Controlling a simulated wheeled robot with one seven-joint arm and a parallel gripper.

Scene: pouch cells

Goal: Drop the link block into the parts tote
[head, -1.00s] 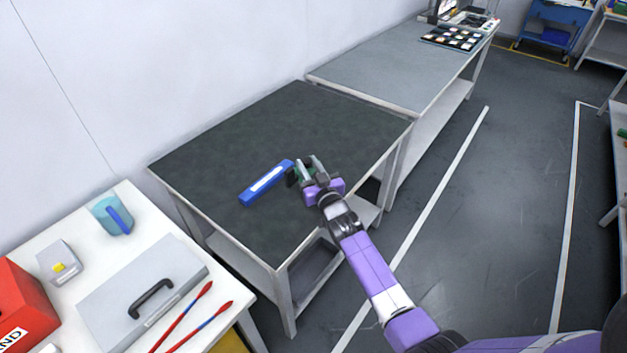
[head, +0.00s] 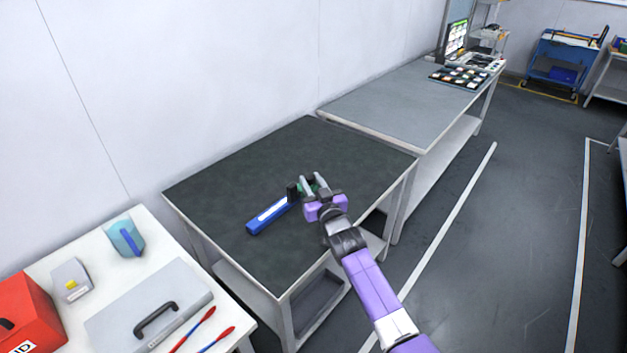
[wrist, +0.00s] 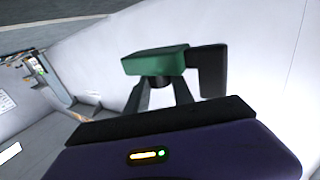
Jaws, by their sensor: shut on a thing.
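My gripper (head: 315,188) is shut on a green block with a black piece at one side, which I take to be the link block (wrist: 155,61). In the wrist view the green part sits at the fingertips and the black piece sticks out to the right. In the head view the link block (head: 318,186) is partly hidden by my fingers, above the dark-topped table (head: 235,185). I cannot make out a container that is clearly the parts tote.
A blue bar with a white strip (head: 259,224) lies on the dark table, its far end hidden behind the held block. A white table (head: 60,247) at left holds a blue cup (head: 122,238), a grey case (head: 185,290) and a red box (head: 28,312). A grey bench (head: 390,105) stands behind.

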